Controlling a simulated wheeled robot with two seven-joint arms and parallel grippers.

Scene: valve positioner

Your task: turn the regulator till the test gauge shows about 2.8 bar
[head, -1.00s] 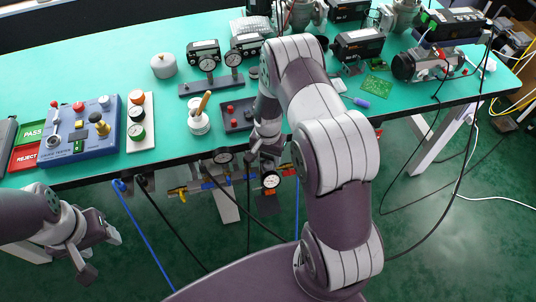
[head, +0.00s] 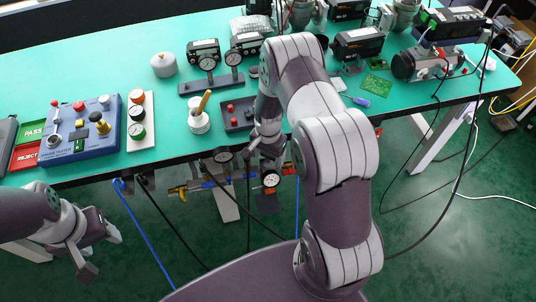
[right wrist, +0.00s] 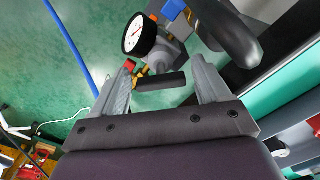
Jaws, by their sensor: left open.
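The test rig is a pipe line under the table's front edge. It carries a white-faced gauge (head: 270,179) at its right and another gauge (head: 223,155) further left. One white-faced gauge (right wrist: 138,34) shows up close in the right wrist view; its scale is too small to read. My right gripper (head: 266,153) is at the rig, above the right gauge. In the right wrist view, its fingers stand apart on either side of a black cylindrical part (right wrist: 160,82); firm contact cannot be told. My left gripper (head: 100,252) is open and empty, left of the rig.
The table top (head: 120,65) carries a blue tester box (head: 82,140), a white button panel (head: 141,120), a gauge stand (head: 211,84) and a white pot with a wooden handle (head: 199,121). A blue hose (head: 145,230) and black cables hang below the edge.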

